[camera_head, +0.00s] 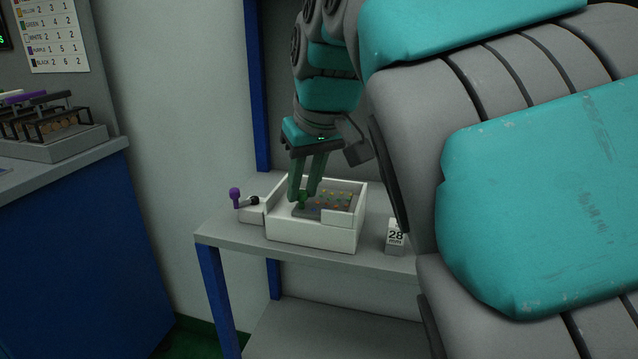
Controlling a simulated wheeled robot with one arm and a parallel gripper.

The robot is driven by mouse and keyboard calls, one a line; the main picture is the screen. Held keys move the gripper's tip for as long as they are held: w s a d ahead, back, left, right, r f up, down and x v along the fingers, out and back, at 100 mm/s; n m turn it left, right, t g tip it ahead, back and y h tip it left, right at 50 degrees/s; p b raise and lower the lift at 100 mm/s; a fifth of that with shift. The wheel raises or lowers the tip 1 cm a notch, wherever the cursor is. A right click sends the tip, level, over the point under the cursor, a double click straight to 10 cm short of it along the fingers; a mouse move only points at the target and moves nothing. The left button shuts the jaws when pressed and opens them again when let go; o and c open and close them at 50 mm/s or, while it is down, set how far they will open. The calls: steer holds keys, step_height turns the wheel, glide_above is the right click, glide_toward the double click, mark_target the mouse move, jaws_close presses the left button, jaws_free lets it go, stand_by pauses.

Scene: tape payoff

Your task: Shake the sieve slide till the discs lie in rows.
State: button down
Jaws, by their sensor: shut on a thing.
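The sieve slide is a grey plate (328,212) inside a white open-topped box (312,234) on the grey table. Small orange, yellow and green discs (340,199) lie on the plate, and those in view look set out in rows. The left part of the plate is partly hidden by my fingers and the box walls. A green knob (302,201) stands at the plate's left end. My gripper (304,192) points down into the box, with its dark green fingers shut on the green knob.
A purple-topped lever (235,196) and a black knob (253,200) stick out left of the box. A small block marked 28 (395,237) stands right of it. A blue bench (75,235) with a rack is at the left. My own arm fills the right side.

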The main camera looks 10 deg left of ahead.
steer(key=shift+s+d, duration=0.1)
steer(key=shift+d, duration=0.85)
steer(key=c, duration=0.7)
jaws_free()
steer(key=shift+b+v, duration=0.35)
steer(key=shift+v, duration=3.55)
